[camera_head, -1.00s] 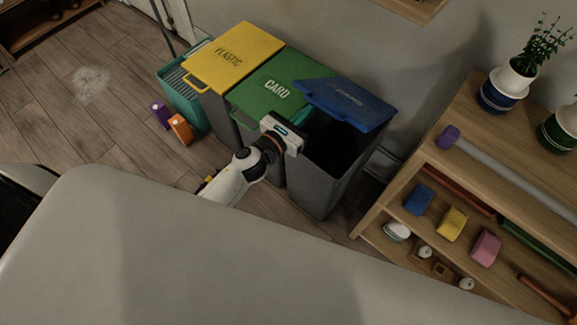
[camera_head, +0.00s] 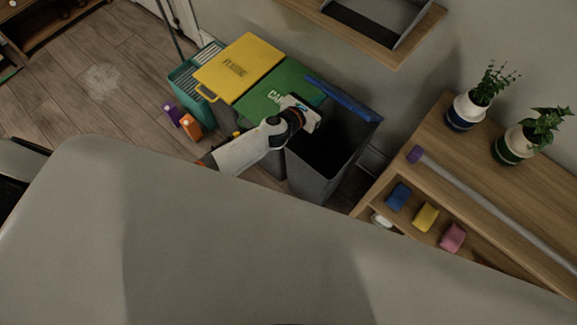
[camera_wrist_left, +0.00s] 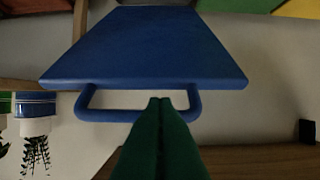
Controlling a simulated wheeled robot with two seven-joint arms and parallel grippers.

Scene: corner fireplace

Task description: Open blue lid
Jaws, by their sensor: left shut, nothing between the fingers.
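The blue lid (camera_head: 343,98) stands raised, close to upright, at the back of the open dark grey bin (camera_head: 322,170) in the head view. In the left wrist view the lid (camera_wrist_left: 145,45) fills the upper middle, with its blue loop handle (camera_wrist_left: 105,114) towards me. My right gripper is not in view.
The green card lid (camera_head: 275,92) and yellow plastic lid (camera_head: 238,68) are closed, left of the open bin. A wooden shelf (camera_head: 450,125) with potted plants and sponges stands right. A wall shelf (camera_head: 390,50) hangs above. A large grey surface (camera_head: 240,240) fills the foreground.

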